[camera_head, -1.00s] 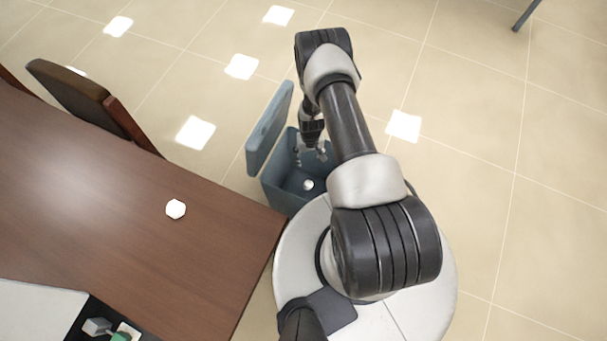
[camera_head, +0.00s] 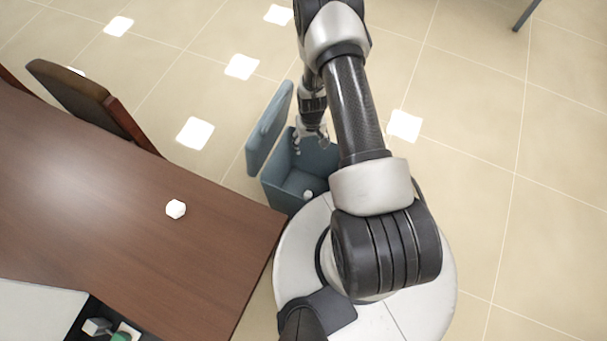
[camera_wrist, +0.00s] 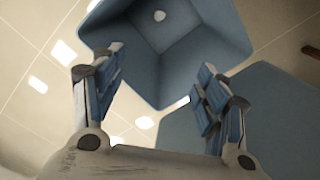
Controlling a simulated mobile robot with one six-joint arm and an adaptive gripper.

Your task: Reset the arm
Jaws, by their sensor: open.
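My gripper (camera_head: 311,141) is over the blue-grey open bin (camera_head: 284,194) beside my base. In the wrist view my gripper (camera_wrist: 160,90) has its two fingers spread wide with nothing between them. The bin (camera_wrist: 205,60) lies beyond the fingertips there, with a small white object (camera_wrist: 159,16) on its bottom. The same white object (camera_head: 308,195) shows inside the bin in the head view. My arm reaches up and over from my base toward the bin.
The bin's lid (camera_head: 268,130) stands open on its left side. A brown table (camera_head: 110,240) is at the left, bearing a white lump (camera_head: 176,209). A chair (camera_head: 85,100) stands behind it. The tiled floor at the right (camera_head: 520,210) is clear.

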